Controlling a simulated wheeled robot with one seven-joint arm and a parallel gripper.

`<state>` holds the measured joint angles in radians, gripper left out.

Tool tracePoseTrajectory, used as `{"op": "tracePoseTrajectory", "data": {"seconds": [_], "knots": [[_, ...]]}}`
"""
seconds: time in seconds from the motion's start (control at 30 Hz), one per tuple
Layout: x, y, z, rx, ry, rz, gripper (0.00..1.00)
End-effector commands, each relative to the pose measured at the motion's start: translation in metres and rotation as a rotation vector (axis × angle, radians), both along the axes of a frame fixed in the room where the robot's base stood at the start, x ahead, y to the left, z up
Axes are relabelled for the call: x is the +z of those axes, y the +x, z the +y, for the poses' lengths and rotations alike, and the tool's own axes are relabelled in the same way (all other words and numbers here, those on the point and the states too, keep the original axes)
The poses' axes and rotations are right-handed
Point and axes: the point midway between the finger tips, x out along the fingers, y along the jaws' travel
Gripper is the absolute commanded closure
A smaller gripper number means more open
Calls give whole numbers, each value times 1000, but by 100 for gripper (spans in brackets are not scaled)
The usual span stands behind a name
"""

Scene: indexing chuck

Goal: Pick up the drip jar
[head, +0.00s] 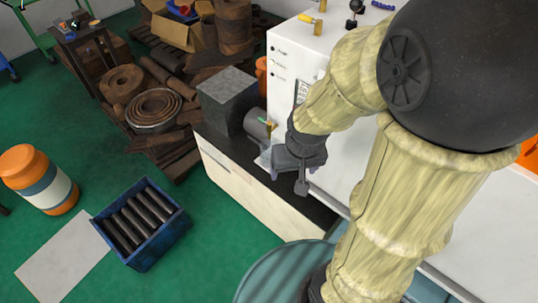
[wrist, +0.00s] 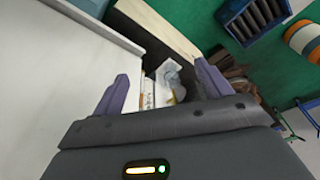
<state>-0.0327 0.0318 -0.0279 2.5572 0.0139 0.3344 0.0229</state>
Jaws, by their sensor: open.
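A pale, translucent vessel, which looks like the drip jar (head: 264,160), stands on the dark counter beside the white machine in the head view, partly hidden by my gripper. In the wrist view, a whitish, clear shape with a yellow patch, likely the same jar (wrist: 168,80), shows between and beyond the fingers. My gripper (head: 290,180) is just right of it in the head view, over the counter. In the wrist view my gripper (wrist: 164,78) has its two purple-grey fingers wide apart, with nothing held. The jar's exact outline and its distance from the fingertips are hard to tell.
A grey cylinder (head: 257,124) with a brass and green fitting sits close to the jar. A grey block (head: 227,100) stands left on the counter (head: 232,147). The white machine (head: 286,65) walls off the right. A blue crate of dark bars (head: 141,223) is on the green floor.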

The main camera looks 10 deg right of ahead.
Motion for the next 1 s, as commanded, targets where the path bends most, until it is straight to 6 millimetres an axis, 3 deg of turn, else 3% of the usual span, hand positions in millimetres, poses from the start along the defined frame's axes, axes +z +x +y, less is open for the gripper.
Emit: {"op": "tracePoseTrajectory", "data": {"seconds": [0.33, 0.6, 0.8, 1.0], "knots": [[-152, 11, 14, -254, -28, 125, 14], [-264, 16, 1, -475, -206, 96, 14], [-325, 28, -18, -588, -371, -52, 14], [-358, 56, -33, -641, -509, -310, 14]]}}
